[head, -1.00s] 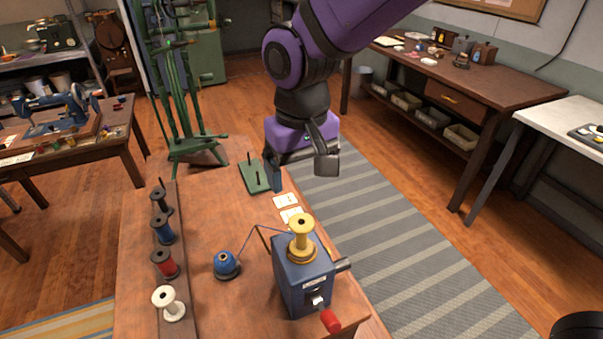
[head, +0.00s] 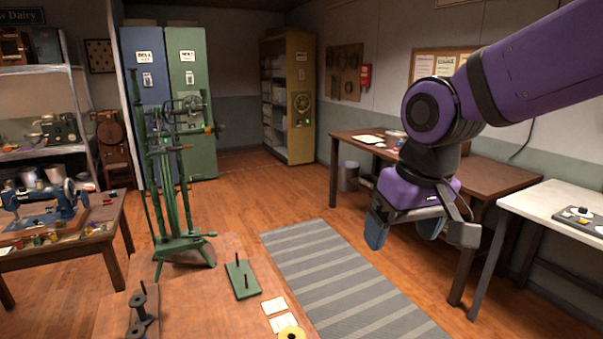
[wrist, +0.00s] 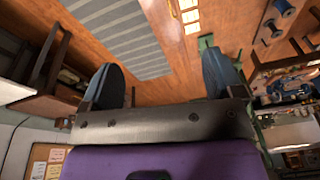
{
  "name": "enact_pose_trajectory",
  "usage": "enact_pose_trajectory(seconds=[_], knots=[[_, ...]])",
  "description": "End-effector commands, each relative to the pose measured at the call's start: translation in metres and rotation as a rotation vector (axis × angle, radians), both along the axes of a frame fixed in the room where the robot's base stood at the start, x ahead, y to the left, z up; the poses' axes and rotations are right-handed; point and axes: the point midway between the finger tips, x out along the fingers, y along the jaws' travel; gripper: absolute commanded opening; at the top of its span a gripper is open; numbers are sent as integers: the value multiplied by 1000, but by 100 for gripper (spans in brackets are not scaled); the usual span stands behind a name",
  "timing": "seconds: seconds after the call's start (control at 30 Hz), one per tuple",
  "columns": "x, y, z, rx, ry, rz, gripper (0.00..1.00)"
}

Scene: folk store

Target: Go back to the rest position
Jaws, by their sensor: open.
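My gripper (head: 405,232) hangs below my purple arm at the right of the head view, in the air right of the striped rug. Its two dark blue fingers are apart with nothing between them. In the wrist view my gripper (wrist: 165,88) also shows open and empty, with floor and rug beyond the fingers.
A wooden table (head: 205,290) in front bears a green pegged plate (head: 242,280), white cards and dark spools (head: 139,300). A green stand (head: 178,190) rises behind it. A long brown workbench (head: 490,180) and a white table (head: 545,205) stand at right. The striped rug (head: 335,275) is clear.

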Motion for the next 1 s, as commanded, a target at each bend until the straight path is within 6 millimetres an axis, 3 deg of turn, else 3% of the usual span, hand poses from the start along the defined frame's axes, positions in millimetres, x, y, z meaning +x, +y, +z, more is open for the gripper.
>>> enact_pose_trajectory(seconds=[0.03,0.2,0.5,0.73,1.0], knots=[[-4,-17,7,8,-23,-27,87],[-22,-63,23,22,-85,-100,87],[-67,-128,39,24,-200,-224,87],[-94,-153,41,12,-260,-288,87],[-102,-158,41,7,-274,-303,87]])
